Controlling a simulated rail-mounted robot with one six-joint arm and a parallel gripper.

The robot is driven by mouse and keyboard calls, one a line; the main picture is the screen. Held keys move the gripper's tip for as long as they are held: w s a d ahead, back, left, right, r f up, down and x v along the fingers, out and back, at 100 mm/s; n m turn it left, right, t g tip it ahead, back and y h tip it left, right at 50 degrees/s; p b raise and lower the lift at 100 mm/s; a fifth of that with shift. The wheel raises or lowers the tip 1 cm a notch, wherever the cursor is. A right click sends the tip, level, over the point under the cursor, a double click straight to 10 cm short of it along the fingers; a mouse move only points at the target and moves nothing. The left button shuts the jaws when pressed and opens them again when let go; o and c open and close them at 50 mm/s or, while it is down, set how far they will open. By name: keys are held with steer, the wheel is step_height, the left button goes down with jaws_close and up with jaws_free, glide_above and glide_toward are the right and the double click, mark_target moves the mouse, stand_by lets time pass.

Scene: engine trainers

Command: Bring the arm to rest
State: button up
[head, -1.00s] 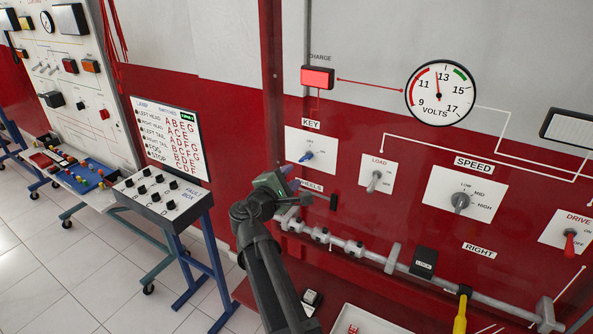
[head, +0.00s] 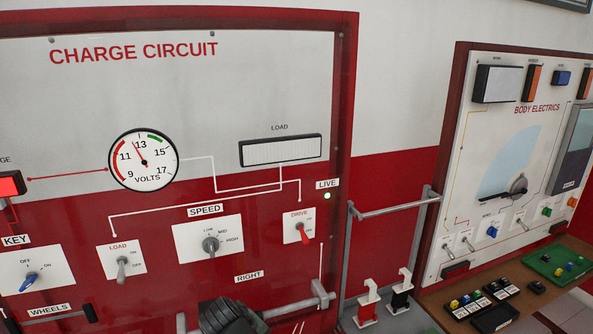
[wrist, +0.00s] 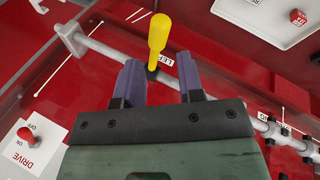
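My gripper (wrist: 158,85) shows in the wrist view with its two purple fingers spread apart and nothing between them. Beyond the fingertips a yellow-handled lever (wrist: 158,38) stands at the grey rail (wrist: 105,52), partly in line with the gap. I cannot tell how far it is from the fingers. In the head view only a dark part of my arm (head: 228,317) shows at the bottom edge, in front of the red charge circuit panel (head: 70,215). The fingers are out of that view.
The panel carries a load switch (head: 122,268), a speed knob (head: 211,245) and a red drive switch (head: 305,235). A white tray (wrist: 252,35) lies top right in the wrist view. The body electrics board (head: 490,130) stands at the right, with grey rails (head: 395,207) beside it.

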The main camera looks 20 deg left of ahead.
steer(key=w+d+f+m+g, duration=0.1)
steer(key=d+m, duration=0.5)
steer(key=d, duration=1.4)
steer(key=w+d+f+m+g+y, duration=0.1)
steer(key=d+m+g, duration=0.3)
steer(key=d, duration=1.7)
steer(key=shift+w+m+y, duration=0.3)
steer(key=shift+w+m, duration=0.35)
steer(key=shift+m, duration=0.45)
